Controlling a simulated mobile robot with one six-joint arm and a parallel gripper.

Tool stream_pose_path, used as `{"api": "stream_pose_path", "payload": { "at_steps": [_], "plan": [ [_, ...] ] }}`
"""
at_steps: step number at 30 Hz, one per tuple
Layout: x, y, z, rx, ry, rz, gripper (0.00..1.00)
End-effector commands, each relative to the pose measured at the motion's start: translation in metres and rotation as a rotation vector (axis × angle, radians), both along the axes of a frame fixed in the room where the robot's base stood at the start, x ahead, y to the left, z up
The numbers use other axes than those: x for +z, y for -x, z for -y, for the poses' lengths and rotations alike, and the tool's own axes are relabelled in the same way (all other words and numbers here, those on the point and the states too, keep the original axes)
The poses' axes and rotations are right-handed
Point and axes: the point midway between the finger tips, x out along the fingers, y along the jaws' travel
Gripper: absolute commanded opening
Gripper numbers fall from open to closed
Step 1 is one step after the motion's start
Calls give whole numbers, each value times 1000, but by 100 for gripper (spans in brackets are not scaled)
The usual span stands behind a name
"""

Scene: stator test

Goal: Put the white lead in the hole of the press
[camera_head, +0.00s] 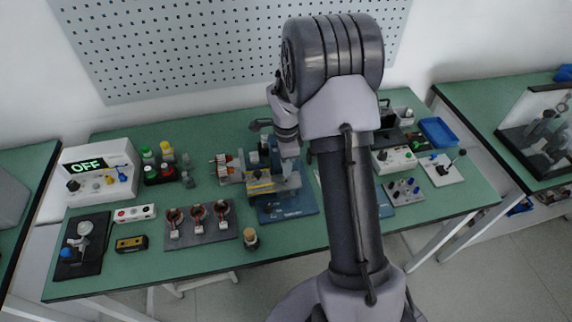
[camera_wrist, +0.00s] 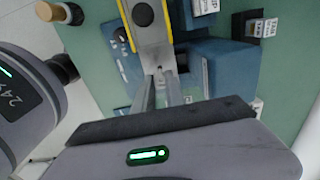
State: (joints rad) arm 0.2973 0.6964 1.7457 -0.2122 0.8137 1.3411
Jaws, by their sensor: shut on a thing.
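The press is a grey machine with a yellow-edged plate on a blue base (camera_head: 300,205), near the middle of the green bench. In the wrist view its yellow-edged grey plate (camera_wrist: 150,22) is at the top and a blue block (camera_wrist: 222,65) is to the right. My gripper (camera_wrist: 161,76) points at the press, with its two narrow fingers close together just below the plate. It is shut on a small pale thing, apparently the white lead, mostly hidden between the fingertips. In the head view my gripper (camera_head: 287,172) is over the press; my arm hides part of it. The hole is not clearly visible.
A dark plate with three copper coils (camera_head: 198,224) lies left of the press. A small round wooden-topped piece (camera_head: 251,238) stands at the front edge. A box reading OFF (camera_head: 95,172) is at far left. A blue tray (camera_head: 438,132) and small devices are at right.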

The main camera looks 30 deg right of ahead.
Motion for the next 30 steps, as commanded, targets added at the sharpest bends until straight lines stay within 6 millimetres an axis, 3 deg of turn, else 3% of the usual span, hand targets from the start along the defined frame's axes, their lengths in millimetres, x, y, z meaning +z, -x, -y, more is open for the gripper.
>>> {"api": "stream_pose_path", "payload": {
  "at_steps": [13, 22, 30],
  "plan": [
    [-5, 0, 0, 0, 0, 0, 0],
    [-24, 0, 0, 0, 0, 0, 0],
    [-23, 0, 0, 0, 0, 0, 0]
  ]
}}
